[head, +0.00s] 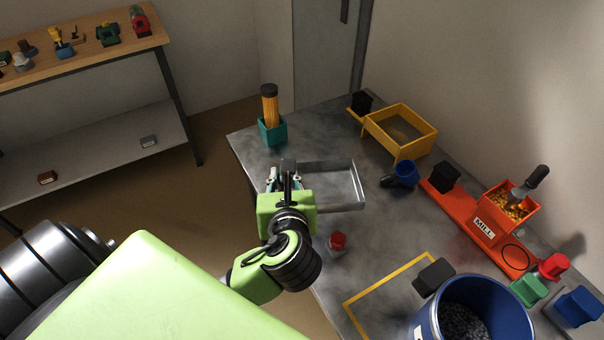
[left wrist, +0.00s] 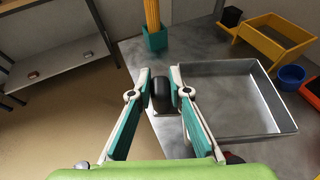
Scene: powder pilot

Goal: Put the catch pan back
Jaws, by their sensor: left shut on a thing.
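The catch pan (head: 357,184) is a shallow grey metal tray near the left edge of the grey table. In the left wrist view the pan (left wrist: 232,68) looks empty and level, with its dark handle (left wrist: 165,95) pointing left. My left gripper (head: 286,176) is shut on that handle; its two fingers (left wrist: 164,90) sit on either side of it in the left wrist view. I cannot tell whether the pan rests on the table or hangs just above it. My right gripper is not in view.
A yellow frame (head: 402,155) stands behind the pan, a teal block with a yellow column (head: 272,132) back left. A blue cup (head: 405,172), the orange mill (head: 490,232) and a blue drum (head: 436,330) lie right. A red-capped item (head: 338,241) and yellow tape outline (head: 390,275) are nearer.

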